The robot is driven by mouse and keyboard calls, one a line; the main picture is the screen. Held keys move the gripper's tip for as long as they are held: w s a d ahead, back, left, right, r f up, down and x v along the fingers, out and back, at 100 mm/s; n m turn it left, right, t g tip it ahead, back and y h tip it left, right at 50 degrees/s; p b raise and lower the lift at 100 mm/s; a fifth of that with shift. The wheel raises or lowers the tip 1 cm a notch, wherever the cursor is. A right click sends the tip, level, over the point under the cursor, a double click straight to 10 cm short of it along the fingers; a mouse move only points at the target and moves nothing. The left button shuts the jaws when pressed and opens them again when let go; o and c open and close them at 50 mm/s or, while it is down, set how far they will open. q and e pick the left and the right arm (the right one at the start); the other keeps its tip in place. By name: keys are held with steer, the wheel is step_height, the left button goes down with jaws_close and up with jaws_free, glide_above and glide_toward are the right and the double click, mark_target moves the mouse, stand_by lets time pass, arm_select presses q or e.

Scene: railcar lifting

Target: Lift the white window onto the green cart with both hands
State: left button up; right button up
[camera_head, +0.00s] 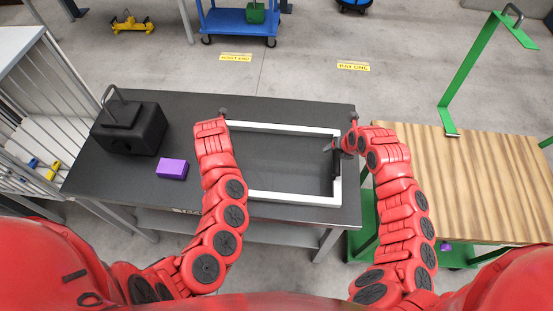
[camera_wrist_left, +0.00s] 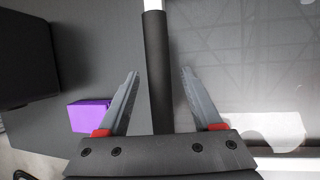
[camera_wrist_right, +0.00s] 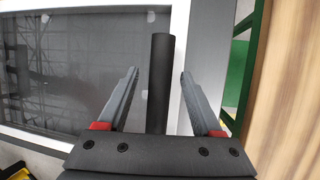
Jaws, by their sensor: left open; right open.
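The white window (camera_head: 290,198) lies flat on the dark table (camera_head: 270,106). My left gripper (camera_wrist_left: 159,70) is at its left side, mostly hidden behind my arm in the head view. It is open, with a dark bar-shaped grip (camera_wrist_left: 155,75) between its fingers in the picture. My right gripper (camera_wrist_right: 159,70) is open at the window's right side, with a similar dark grip (camera_wrist_right: 160,85) between its fingers beside the white frame (camera_wrist_right: 187,60). Contact cannot be told. The green cart (camera_head: 468,80) with a wooden top (camera_head: 490,180) stands right of the table.
A black weight-shaped block (camera_head: 130,128) and a purple box (camera_head: 172,168) sit on the table's left part. A grey rack (camera_head: 30,110) stands at the left. A blue cart (camera_head: 238,22) stands on the floor behind. A narrow gap separates table and green cart.

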arm_select(q)
jaws_close()
arm_select(e)
jaws_close()
arm_select(q)
steer(key=shift+r, duration=0.1)
arm_select(e)
steer(key=shift+r, duration=0.1)
stand_by(0.9)
